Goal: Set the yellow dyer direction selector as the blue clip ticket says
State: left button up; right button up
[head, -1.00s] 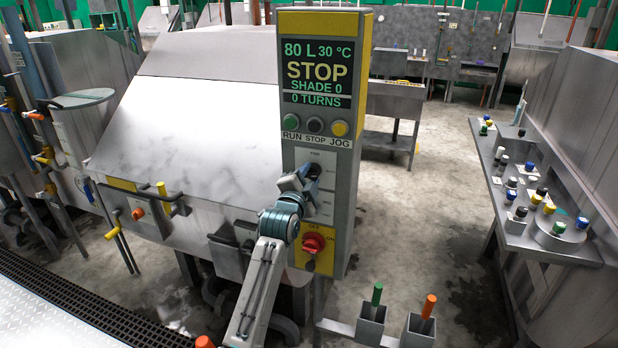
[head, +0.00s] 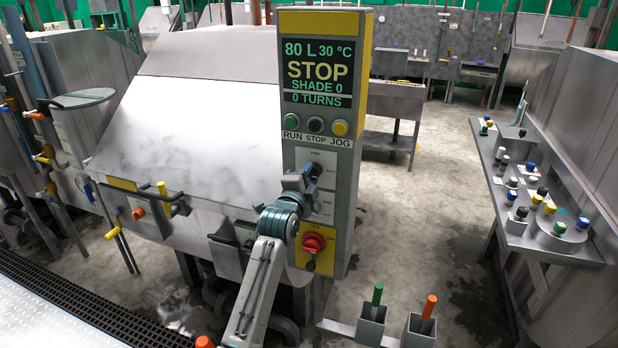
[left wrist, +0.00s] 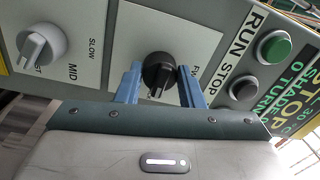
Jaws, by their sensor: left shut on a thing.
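The yellow dyer's control panel (head: 347,200) stands upright in the middle of the head view, with yellow trim. The direction selector is a black knob (left wrist: 157,72) on a white plate in the left wrist view, with a partly hidden label starting "FW". My left gripper (head: 306,180) is at this plate and hides the knob in the head view. In the left wrist view its two blue fingers (left wrist: 158,84) are on either side of the knob, shut on it. I cannot make out where the knob points, nor a blue clip ticket. My right gripper is not in view.
The display (head: 318,75) reads 80 L, 30 °C, STOP, SHADE 0, 0 TURNS. Beside the selector is a grey speed knob (left wrist: 42,45). Below my gripper is a red switch (head: 313,243) on yellow. Cups with green and orange sticks (head: 371,322) stand in front.

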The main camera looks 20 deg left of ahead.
pick_arm(q)
jog(key=o, duration=1)
jog(key=shift+s+f+b, duration=0.15)
jog(key=shift+s+b, duration=0.15)
jog(key=shift+s, duration=0.25)
jog(key=s+b, duration=0.1)
jog(key=s, duration=0.3)
jog(key=s+b, duration=0.2)
jog(key=s, duration=0.3)
jog(key=shift+s+a+f, duration=0.1)
jog(key=shift+s+a, duration=0.1)
jog(key=shift+s, duration=0.1)
